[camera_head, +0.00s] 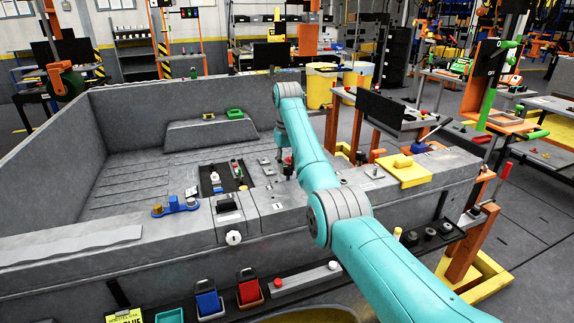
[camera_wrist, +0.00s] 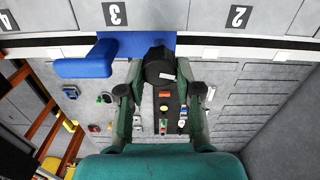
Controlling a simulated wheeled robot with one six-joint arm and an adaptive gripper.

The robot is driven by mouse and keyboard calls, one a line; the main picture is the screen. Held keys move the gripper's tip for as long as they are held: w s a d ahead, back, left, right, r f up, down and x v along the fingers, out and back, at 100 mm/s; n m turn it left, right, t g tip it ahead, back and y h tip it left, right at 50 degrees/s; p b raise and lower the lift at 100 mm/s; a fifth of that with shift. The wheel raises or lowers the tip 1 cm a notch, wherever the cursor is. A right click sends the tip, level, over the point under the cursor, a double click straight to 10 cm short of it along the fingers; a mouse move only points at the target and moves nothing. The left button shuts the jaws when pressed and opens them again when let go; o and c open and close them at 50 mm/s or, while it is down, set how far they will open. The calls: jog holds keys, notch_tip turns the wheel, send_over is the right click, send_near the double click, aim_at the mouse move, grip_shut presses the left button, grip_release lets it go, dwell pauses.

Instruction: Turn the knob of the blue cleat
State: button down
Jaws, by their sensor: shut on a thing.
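The blue cleat (camera_wrist: 85,66) is at the top of the wrist view, with a blue arm reaching out to the left and a blue base along the panel edge. Its round black knob (camera_wrist: 158,62) has a small white mark and sits at the cleat's right part. My gripper (camera_wrist: 160,91) has one finger on each side of the knob and is shut on it. The exact contact of the fingertips is hard to see. In the head view I cannot make out the cleat or my gripper's fingertips.
The grey bed carrier (camera_head: 115,217) fills the left and middle of the head view. A yellow block (camera_head: 404,172) lies on the right ledge. Small parts crowd the strip below my gripper.

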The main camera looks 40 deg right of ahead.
jog(key=shift+m, duration=0.9)
jog(key=c, duration=0.8)
grip_release()
